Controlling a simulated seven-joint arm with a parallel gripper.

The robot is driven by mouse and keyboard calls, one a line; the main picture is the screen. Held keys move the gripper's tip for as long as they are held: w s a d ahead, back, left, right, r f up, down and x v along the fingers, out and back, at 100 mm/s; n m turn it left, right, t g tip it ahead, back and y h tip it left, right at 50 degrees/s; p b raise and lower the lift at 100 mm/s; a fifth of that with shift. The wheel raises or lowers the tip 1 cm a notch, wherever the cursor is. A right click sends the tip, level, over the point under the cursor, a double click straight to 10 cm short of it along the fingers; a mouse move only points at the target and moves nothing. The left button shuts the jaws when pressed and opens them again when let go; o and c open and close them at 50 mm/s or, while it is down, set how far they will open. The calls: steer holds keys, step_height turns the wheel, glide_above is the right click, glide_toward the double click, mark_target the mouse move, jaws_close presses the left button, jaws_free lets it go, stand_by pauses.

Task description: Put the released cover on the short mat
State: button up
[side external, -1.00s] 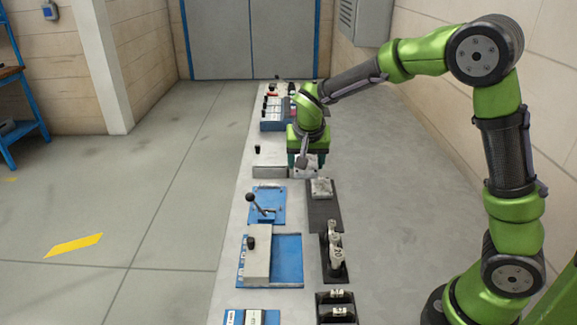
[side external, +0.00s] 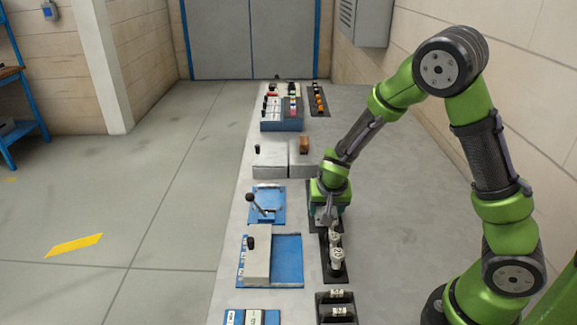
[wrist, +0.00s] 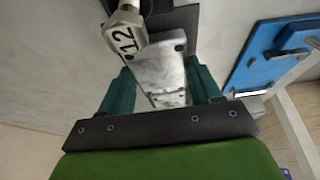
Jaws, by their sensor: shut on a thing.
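A silvery metal plate, seemingly the cover (wrist: 160,72), lies between the two teal fingers of my gripper (wrist: 165,90) in the wrist view. My gripper is shut on it. Dark holes show near its far corners. In the side external view my gripper (side external: 325,217) is low over a dark mat, hiding most of it and the cover. I cannot tell whether the cover touches the mat. A dark surface (wrist: 178,20) shows beyond the cover in the wrist view. Which mat is the short one is unclear.
White numbered pieces (side external: 336,256) stand on a dark base just nearer the camera; one marked 12 (wrist: 125,38) is close to the cover. A blue plate with a lever (side external: 265,205) lies left. A pale box with a brown block (side external: 305,146) stands behind. Bare table lies right.

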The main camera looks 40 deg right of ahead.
steer(key=shift+f, duration=0.3)
steer(key=shift+f, duration=0.15)
steer(key=o, duration=1.2)
steer(key=shift+c, duration=0.2)
steer(key=s+a+r+n+t+y, duration=0.2)
steer(key=s+a+r, duration=0.2)
steer(key=s+r, duration=0.4)
steer(key=s+a+r+n+t+y, duration=0.2)
steer(key=s+a+r, duration=0.3)
steer(key=r, duration=1)
steer(key=s+n+y, duration=0.1)
steer(key=s, duration=0.2)
steer(key=shift+r, duration=0.4)
